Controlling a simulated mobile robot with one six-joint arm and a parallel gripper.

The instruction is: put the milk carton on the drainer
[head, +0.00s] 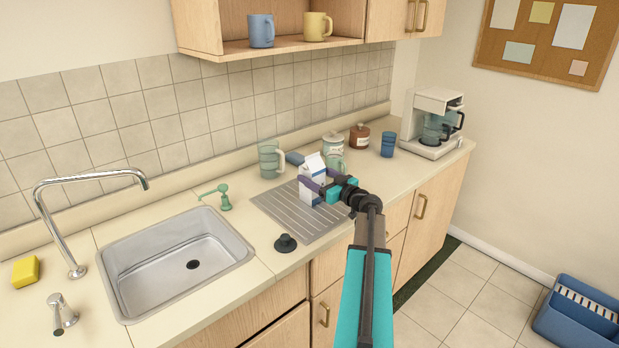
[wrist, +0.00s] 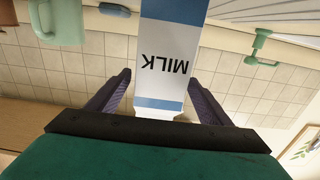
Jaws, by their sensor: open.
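The milk carton (head: 311,191) is white and blue with a gabled top. It stands upright on the grey ribbed drainer (head: 277,212), towards its back right part. My gripper (head: 316,184) is at the carton from the right, with its purple fingers at the upper part of the carton. In the wrist view the carton (wrist: 166,60) appears upside down between the two open fingers of my gripper (wrist: 158,78), with a gap visible on each side. The carton's base is partly hard to see in the head view.
A glass jug (head: 269,160) and a green mug (head: 335,163) stand behind the drainer. A dark sink plug (head: 285,243) lies in front of it. The sink (head: 175,260) is to the left. Jars, a blue cup (head: 388,144) and a coffee maker (head: 433,122) stand to the right.

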